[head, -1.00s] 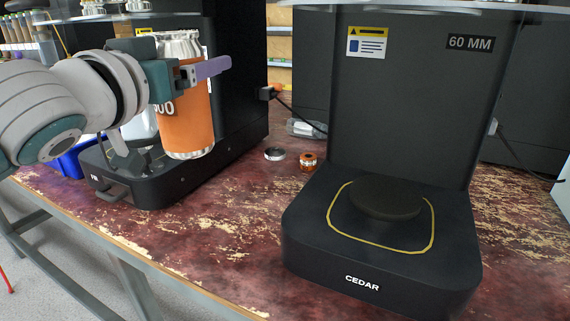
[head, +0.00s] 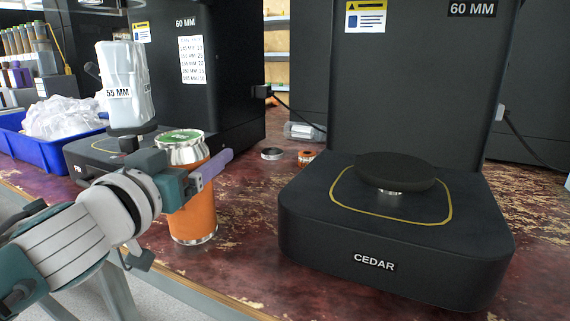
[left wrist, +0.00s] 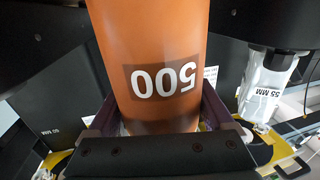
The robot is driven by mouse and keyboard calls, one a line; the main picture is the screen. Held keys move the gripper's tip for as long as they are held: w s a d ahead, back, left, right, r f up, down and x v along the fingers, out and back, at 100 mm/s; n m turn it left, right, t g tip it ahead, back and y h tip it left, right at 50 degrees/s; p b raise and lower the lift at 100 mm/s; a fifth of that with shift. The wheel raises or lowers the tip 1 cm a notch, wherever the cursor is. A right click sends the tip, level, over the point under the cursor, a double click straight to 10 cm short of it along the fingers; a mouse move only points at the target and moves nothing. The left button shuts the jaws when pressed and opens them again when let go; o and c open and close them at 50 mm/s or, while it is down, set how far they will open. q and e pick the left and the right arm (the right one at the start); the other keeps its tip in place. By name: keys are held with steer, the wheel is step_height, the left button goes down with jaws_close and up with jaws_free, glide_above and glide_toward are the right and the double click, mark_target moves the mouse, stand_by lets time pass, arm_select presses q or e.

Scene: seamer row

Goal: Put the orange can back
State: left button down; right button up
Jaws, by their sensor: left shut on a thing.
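The orange can (head: 192,218) has a silver rim, a green top and silver base. It stands upright in front of the left seamer. My left gripper (head: 203,178) is shut on its side, with a purple finger across it. In the left wrist view the can (left wrist: 150,35) fills the middle, its "500" label upside down, between the fingers of my left gripper (left wrist: 160,112). The can's base is at or just above the tabletop; I cannot tell if it touches. My right gripper is not in view.
A wrapped white piece marked "55 MM" (head: 126,85) stands on the left seamer (head: 85,150). A blue bin (head: 62,146) of clear plastic is at left. The CEDAR seamer (head: 390,235) stands at right, its round plate (head: 395,170) empty. A metal ring (head: 271,153) lies between them.

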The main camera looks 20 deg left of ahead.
arm_select(q)
steer(key=shift+r, duration=0.2)
steer(key=shift+f, duration=0.1)
steer(key=shift+f, duration=0.15)
jaws_free()
